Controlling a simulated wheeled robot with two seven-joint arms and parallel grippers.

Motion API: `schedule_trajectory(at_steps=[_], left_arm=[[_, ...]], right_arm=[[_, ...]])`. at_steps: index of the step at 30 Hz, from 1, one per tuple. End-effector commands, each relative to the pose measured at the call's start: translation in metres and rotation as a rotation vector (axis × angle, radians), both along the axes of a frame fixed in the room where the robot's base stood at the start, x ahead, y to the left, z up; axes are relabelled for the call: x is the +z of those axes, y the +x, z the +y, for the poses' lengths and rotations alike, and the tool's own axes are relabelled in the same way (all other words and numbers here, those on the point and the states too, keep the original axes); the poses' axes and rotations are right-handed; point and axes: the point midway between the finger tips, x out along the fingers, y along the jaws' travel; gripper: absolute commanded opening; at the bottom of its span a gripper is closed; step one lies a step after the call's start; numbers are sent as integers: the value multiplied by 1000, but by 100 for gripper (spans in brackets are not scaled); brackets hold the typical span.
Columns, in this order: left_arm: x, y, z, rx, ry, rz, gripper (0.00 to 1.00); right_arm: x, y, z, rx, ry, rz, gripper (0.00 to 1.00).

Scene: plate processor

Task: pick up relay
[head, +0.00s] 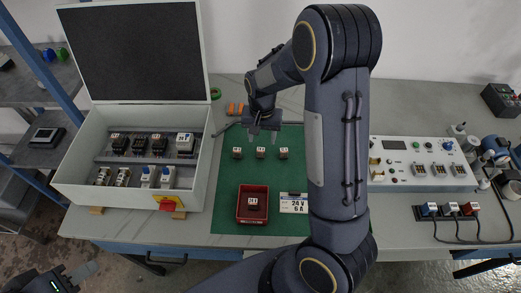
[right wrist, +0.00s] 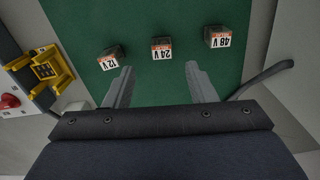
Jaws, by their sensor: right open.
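Three small relays stand in a row on the green mat (head: 230,190). In the right wrist view their labels read 12 V (right wrist: 111,58), 24 V (right wrist: 161,49) and 48 V (right wrist: 217,38). In the head view they show as a left relay (head: 237,153), a middle relay (head: 260,153) and a right relay (head: 283,153). My right gripper (head: 263,134) is open and empty behind the row; in its wrist view the fingers (right wrist: 159,70) point toward the 24 V relay, apart from it. A card (head: 293,203) reads 24 V 6 A. My left gripper (head: 82,272) is low at left.
A red tray (head: 240,216) holding one dark relay sits on the mat. An open white cabinet (head: 195,190) with mounted devices stands left, a white test panel (head: 420,172) right. My right arm hides part of the mat's right side.

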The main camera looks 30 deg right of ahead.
Motion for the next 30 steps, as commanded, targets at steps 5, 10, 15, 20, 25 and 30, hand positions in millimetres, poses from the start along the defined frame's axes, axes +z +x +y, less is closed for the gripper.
schedule_trajectory(at_steps=[5,10,15,20,25,30], left_arm=[[5,0,0,0,0,0,36],[15,0,0,0,0,0,36],[17,0,0,0,0,0,36],[16,0,0,0,0,0,36],[16,0,0,0,0,0,36],[16,0,0,0,0,0,36]], right_arm=[[-20,-2,1,2,1,5,51],[-44,-4,5,2,1,7,51],[-64,-2,5,1,3,2,51],[-67,-2,5,1,3,0,51],[-67,-2,5,1,3,0,43],[-67,-2,5,1,3,0,21]])
